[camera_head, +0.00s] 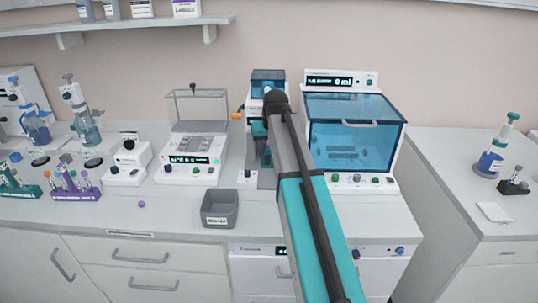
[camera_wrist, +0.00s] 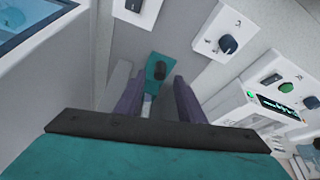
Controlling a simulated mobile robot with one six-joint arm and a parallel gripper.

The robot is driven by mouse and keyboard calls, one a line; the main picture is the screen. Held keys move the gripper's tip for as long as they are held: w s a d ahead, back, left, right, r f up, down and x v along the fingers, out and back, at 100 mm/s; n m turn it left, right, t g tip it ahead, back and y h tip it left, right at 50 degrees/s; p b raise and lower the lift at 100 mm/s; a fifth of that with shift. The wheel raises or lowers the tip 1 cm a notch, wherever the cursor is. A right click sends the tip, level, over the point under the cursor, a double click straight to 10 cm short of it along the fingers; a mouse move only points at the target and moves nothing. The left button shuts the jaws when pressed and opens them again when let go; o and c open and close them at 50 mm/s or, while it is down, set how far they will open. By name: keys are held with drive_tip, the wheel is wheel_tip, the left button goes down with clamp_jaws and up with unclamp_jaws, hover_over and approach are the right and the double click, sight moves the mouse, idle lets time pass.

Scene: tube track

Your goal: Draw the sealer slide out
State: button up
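The sealer (camera_head: 267,77) stands at the back of the counter in the middle of the head view, with a blue window at its top. My arm covers much of its front. The slide is a teal plate with a dark knob (camera_wrist: 158,72), seen in the wrist view at the upper middle. My gripper (camera_wrist: 159,82) is open, with one dark finger on each side of the line to the knob. The knob shows between the fingertips or just beyond them; I cannot tell whether they touch it. In the head view my gripper is mostly hidden behind my arm.
A blue-windowed machine (camera_head: 350,130) stands close on the right. A balance with a clear cover (camera_head: 196,140) stands on the left, and a grey bin (camera_head: 220,208) sits at the counter's front. A small purple ball (camera_head: 141,204) lies left of the bin. A shelf (camera_head: 120,25) hangs above.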

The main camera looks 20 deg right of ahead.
sight(267, 157)
drive_tip(key=shift+x, duration=1.6)
drive_tip(key=shift+c, duration=0.4)
clamp_jaws()
